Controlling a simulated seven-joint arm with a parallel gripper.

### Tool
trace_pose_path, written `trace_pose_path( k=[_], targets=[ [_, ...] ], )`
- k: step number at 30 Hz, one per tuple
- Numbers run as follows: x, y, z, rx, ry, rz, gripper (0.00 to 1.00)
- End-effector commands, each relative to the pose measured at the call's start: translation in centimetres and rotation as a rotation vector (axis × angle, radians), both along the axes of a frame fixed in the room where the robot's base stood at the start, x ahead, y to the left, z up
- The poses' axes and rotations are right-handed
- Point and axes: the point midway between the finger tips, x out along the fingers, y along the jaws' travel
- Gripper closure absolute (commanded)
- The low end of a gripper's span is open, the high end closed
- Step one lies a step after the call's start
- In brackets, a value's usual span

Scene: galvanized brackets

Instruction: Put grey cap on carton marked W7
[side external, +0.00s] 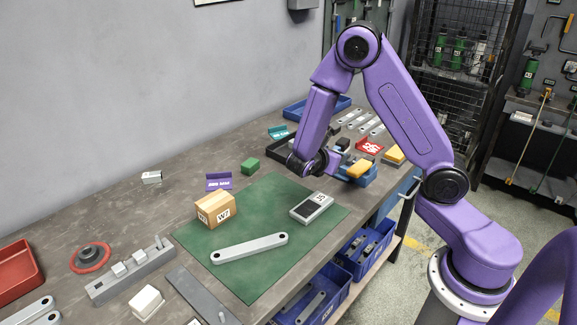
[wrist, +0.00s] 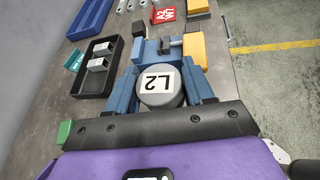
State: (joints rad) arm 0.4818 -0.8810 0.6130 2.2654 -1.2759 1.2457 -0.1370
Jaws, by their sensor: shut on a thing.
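The grey cap (wrist: 162,92) is a round piece with a white label reading L2 on its top, seen in the wrist view. My gripper (wrist: 163,80) is shut on it, with one blue finger at each side. In the side view my gripper (side external: 335,162) is low over the right part of the bench, and the cap cannot be made out there. The carton (side external: 215,209) is a small brown box with white labels that appear to read W7. It stands on the left part of the green mat, well left of my gripper.
A yellow block (wrist: 195,50) and a black tray (wrist: 97,77) are near my gripper.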

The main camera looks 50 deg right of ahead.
Motion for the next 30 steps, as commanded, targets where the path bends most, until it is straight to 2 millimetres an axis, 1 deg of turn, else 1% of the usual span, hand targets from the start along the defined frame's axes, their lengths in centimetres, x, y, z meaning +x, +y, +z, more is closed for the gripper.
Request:
trace_pose_path(
  k=[2,5,8,11,15,17,18,21,25,27,30],
  targets=[
    [-0.1,0.1,0.1,0.000,-0.002,0.007,0.81],
    [0.5,0.9,0.4,0.005,-0.004,0.057,0.81],
    [2.0,2.8,1.1,0.016,-0.013,0.181,0.81],
    [3.9,5.9,2.2,0.027,-0.020,0.371,0.81],
    [5.9,11.6,3.8,0.034,-0.020,0.672,0.81],
    [6.2,14.1,4.5,0.031,-0.017,0.790,0.81],
    [6.4,15.6,4.8,0.029,-0.015,0.864,0.81],
    [6.4,18.8,5.7,0.020,-0.011,1.019,0.81],
    [6.0,21.7,6.4,0.006,-0.003,1.156,0.81],
    [5.9,22.6,6.6,0.003,-0.002,1.197,0.81],
    [6.2,23.2,6.5,-0.001,0.002,1.225,0.81]
  ],
)
